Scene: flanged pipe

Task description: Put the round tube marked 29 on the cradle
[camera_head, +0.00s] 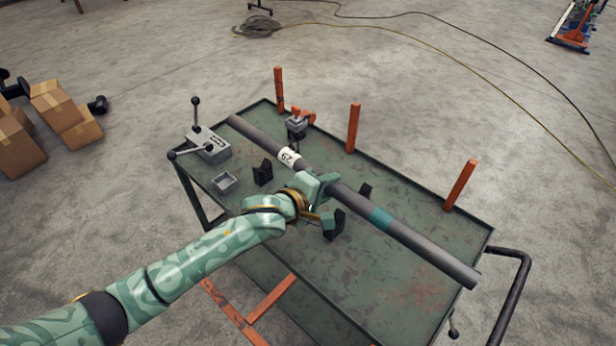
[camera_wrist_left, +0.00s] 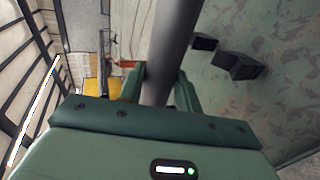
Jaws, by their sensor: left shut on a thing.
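The round grey tube (camera_head: 420,245) carries a white label (camera_head: 288,158) that reads 29 and a teal band. It runs slantwise across the cart from back left to front right. My left gripper (camera_head: 322,192) is shut on it near its middle. In the left wrist view the tube (camera_wrist_left: 170,45) passes between the two fingers (camera_wrist_left: 163,92). Black blocks that look like the cradle stand on the cart beside the tube: one at left (camera_head: 263,172), one in front (camera_head: 336,224), one partly hidden behind it (camera_head: 364,191). I cannot tell the gap beneath. My right gripper is out of view.
The green cart (camera_head: 400,303) has three orange posts along its far side, including a middle one (camera_head: 353,127). A grey lever box (camera_head: 208,145), a small tray (camera_head: 225,182) and a clamp (camera_head: 297,127) stand at its left end. Its front right surface is clear.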

